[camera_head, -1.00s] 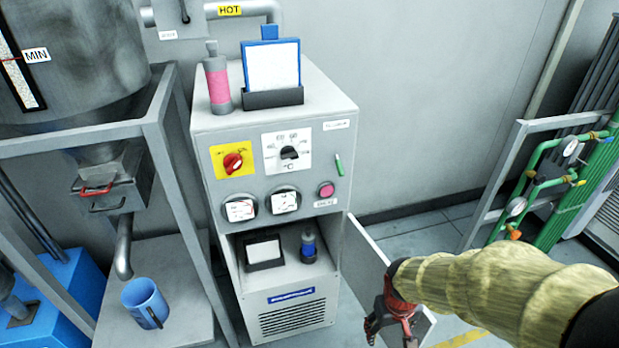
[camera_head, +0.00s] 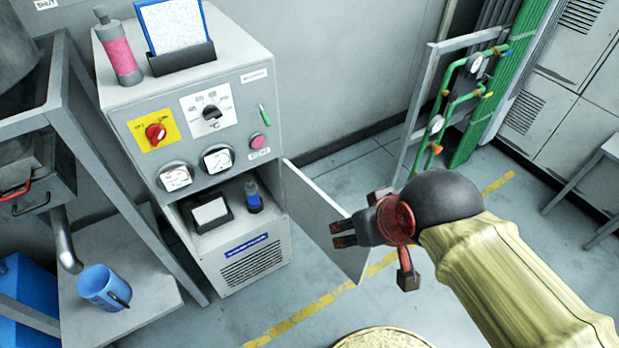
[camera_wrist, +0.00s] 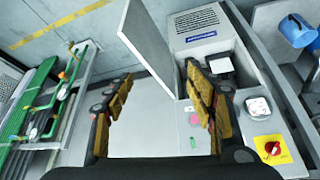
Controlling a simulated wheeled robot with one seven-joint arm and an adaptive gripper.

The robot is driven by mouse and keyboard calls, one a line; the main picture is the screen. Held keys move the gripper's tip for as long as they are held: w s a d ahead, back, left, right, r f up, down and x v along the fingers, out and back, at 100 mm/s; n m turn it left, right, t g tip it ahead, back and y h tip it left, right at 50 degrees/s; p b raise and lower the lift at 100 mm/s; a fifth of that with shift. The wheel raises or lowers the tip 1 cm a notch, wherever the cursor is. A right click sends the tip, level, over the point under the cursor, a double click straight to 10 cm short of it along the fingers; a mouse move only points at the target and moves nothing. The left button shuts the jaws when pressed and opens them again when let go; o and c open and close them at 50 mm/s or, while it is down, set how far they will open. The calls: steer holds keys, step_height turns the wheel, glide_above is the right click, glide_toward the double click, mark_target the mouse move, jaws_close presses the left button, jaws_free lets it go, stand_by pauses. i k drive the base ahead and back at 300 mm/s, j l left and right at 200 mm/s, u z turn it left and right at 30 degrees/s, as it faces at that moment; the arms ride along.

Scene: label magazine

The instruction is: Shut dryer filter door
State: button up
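The filter door (camera_head: 312,215) is a light grey panel hinged at the right side of the dryer cabinet's (camera_head: 130,115) lower compartment, and it stands swung open. In the wrist view the door (camera_wrist: 146,42) is seen ahead at upper middle, above the space between my fingers. My gripper (camera_head: 372,245) is to the right of the door in the head view, partly overlapping its edge; I cannot tell whether it touches. In the wrist view my gripper (camera_wrist: 160,92) has its fingers well apart with nothing between them.
The open compartment holds a dark tray with a white card (camera_head: 208,212) and a small blue bottle (camera_head: 253,195). A blue mug (camera_head: 103,288) stands on a low shelf at left. Green pipes (camera_head: 470,110) stand at the back right.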

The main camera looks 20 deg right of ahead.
mark_target(313, 211)
steer(key=l+u, duration=0.1)
steer(key=u, duration=0.3)
steer(key=i+l+u, duration=0.1)
steer(key=u, duration=0.35)
steer(key=l+u, duration=0.2)
steer(key=u, duration=0.2)
steer(key=l+u, duration=0.15)
steer(key=l, duration=0.25)
steer(key=k+l+u, duration=0.15)
steer(key=l, duration=0.25)
steer(key=l+u, duration=0.15)
steer(key=l, duration=0.25)
steer(key=k+l+u, duration=0.2)
steer(key=l, duration=0.2)
steer(key=l+u, duration=0.15)
steer(key=l, duration=0.25)
steer(key=k+l, duration=0.15)
steer(key=k, duration=0.15)
steer(key=k+l, duration=0.15)
steer(key=k+j+u, duration=0.1)
steer(key=k+u, duration=0.2)
